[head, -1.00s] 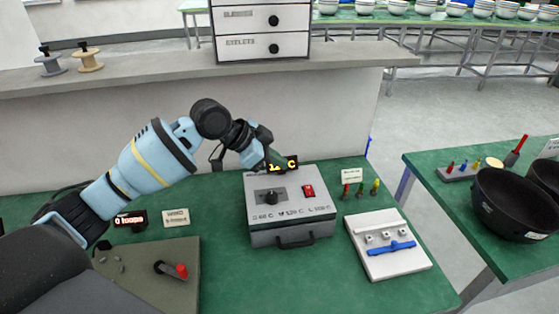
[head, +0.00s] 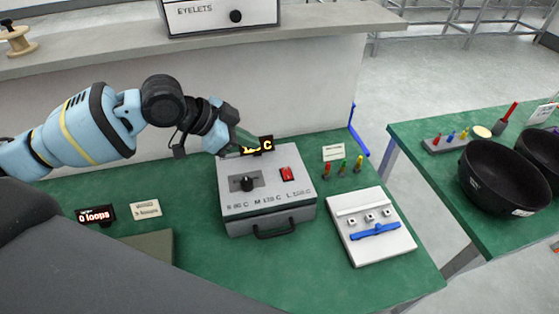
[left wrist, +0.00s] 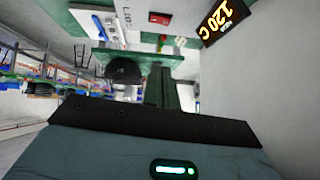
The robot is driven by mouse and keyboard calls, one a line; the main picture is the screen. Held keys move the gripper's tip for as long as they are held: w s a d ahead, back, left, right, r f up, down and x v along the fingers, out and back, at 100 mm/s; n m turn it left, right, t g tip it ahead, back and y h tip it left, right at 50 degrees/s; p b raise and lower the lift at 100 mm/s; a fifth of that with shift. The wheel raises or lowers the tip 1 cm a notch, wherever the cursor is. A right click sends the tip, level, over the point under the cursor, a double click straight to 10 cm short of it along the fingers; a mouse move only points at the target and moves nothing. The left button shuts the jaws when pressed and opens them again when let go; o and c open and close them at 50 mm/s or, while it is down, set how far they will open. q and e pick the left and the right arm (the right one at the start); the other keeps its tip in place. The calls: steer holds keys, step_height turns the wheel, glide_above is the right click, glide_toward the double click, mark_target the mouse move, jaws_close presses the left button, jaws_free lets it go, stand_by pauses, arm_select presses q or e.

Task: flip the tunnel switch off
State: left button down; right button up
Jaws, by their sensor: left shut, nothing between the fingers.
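The tunnel is a grey box (head: 265,218) on the green bench, with a black knob (head: 247,184) and a red switch (head: 287,174) on its top. I cannot tell which way the switch is tipped. An amber display (head: 262,146) stands behind the box; in the left wrist view the display (left wrist: 225,19) reads 120 C. My left gripper (head: 248,139) is shut and empty, above the box's back edge, in front of part of the display, apart from the switch. The red switch also shows in the left wrist view (left wrist: 159,18), beyond the fingers. My right gripper is not seen.
A white board (head: 380,245) with a blue handle lies right of the box. Small coloured pegs (head: 343,170) stand behind it. A loop counter (head: 95,215) and a label (head: 145,209) are at left. Black bowls (head: 500,180) sit on another table.

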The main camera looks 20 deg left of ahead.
arm_select(q)
glide_above(289, 169)
steer(key=s+a, duration=0.2)
steer(key=f, duration=0.7)
steer(key=shift+s+d, duration=0.15)
steer(key=shift+d, duration=0.05)
step_height(289, 169, down, 2)
steer(key=shift+a+f, duration=0.15)
steer(key=shift+f, duration=0.1)
steer(key=shift+w+a+f, duration=0.1)
steer(key=shift+w+f, duration=0.1)
steer(key=shift+f, duration=0.6)
